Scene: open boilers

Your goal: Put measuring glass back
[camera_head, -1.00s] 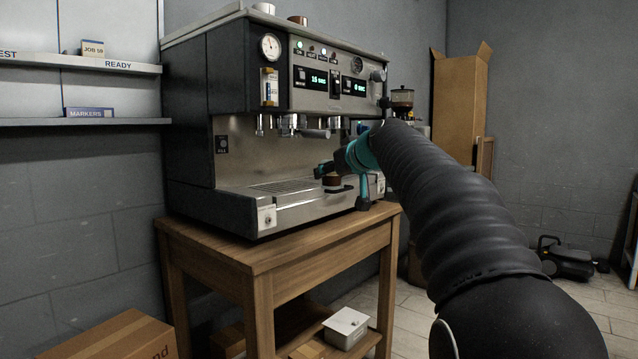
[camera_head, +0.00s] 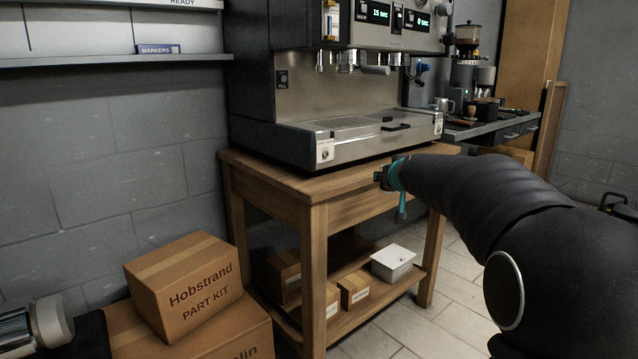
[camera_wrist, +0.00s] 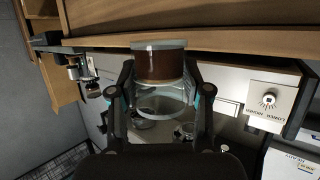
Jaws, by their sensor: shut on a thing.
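The measuring glass (camera_wrist: 160,64), a clear glass with brown liquid in it, is held between the two fingers of my gripper (camera_wrist: 157,88) in the wrist view. That view is upside down, so the glass's pale base shows at the top and the glass stands about upright. In the head view my gripper (camera_head: 387,178), with teal parts, is in front of the wooden stand's top edge, below the drip tray. The glass cannot be made out there. The espresso machine (camera_head: 262,85) stands on the wooden stand (camera_head: 262,183).
A white lidded box (camera_head: 393,261) and small cartons (camera_head: 354,291) lie on the stand's lower shelf. Large cartons (camera_head: 185,285) are stacked at the lower left. A side counter (camera_head: 470,131) with a grinder and cups is behind on the right. A wall shelf (camera_head: 115,60) is at upper left.

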